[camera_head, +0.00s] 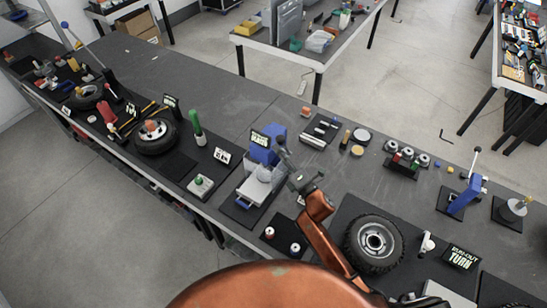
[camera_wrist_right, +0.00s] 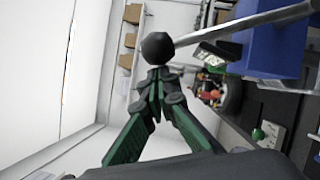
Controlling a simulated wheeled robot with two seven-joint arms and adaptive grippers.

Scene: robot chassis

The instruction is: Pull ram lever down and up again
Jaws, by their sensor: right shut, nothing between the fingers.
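The blue press (camera_head: 268,148) stands on the bench in the middle of the head view. In the right wrist view its blue body (camera_wrist_right: 272,42) fills the upper right. The ram lever is a metal rod (camera_wrist_right: 235,26) ending in a black ball knob (camera_wrist_right: 158,48); I cannot pick it out in the head view. My right gripper (camera_head: 281,143) is beside the press. In the right wrist view my right gripper (camera_wrist_right: 160,78) has its fingertips together and empty, just by the knob; whether they touch it I cannot tell. My left gripper is not in view.
A sign (camera_head: 260,140) stands at the press. A box with a green button (camera_head: 201,186) is to its left, and a wheel (camera_head: 373,244) lies to the right, near my right arm. A second blue lever press (camera_head: 466,194) stands farther right. The bench behind is partly clear.

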